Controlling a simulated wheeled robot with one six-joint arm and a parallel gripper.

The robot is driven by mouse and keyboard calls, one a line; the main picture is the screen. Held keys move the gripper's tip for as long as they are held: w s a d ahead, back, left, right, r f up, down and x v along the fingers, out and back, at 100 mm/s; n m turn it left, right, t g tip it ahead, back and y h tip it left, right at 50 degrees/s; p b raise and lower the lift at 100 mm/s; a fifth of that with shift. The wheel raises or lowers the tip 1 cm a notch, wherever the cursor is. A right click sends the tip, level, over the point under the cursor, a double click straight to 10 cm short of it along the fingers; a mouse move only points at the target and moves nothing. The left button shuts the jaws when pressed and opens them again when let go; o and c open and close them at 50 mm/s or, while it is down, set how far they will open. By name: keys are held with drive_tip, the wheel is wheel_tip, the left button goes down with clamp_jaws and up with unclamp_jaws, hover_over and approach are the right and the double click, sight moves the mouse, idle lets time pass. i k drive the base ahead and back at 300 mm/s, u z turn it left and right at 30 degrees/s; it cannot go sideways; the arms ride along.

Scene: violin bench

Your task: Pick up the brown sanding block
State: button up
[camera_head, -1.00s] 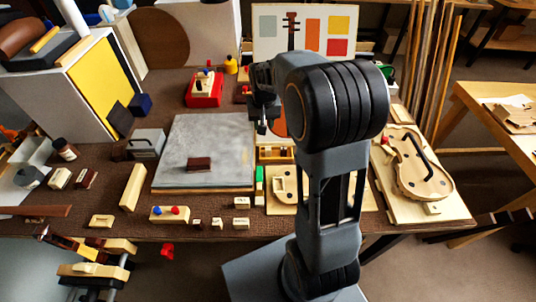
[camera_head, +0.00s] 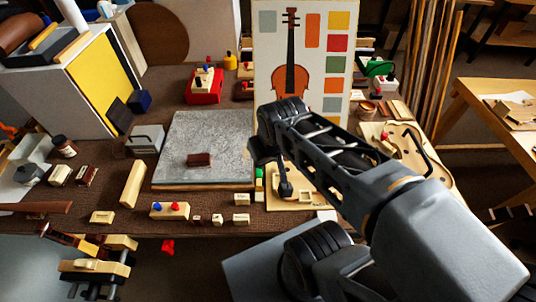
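The brown sanding block (camera_head: 199,160) is a small dark brown block lying on the grey stone slab (camera_head: 222,130), a little below the slab's middle. Nothing touches it from above. My gripper (camera_head: 285,188) is a small dark shape hanging below my wrist, to the right of the slab and apart from the block. My arm hides part of it, and its fingers are too small and dark to show whether they are open or shut.
A red tool holder (camera_head: 205,87) stands behind the slab. A pale wooden bar (camera_head: 133,184) and a grey box (camera_head: 146,139) are left of it. Several small pale blocks line the front edge. A violin chart (camera_head: 300,60) stands at the back.

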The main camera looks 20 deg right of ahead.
sight(202, 160)
drive_tip(key=u, duration=0.6)
drive_tip(key=k, duration=0.5)
drive_tip(key=u, duration=0.35)
drive_tip(key=i, duration=0.85)
drive_tip(key=z, duration=0.2)
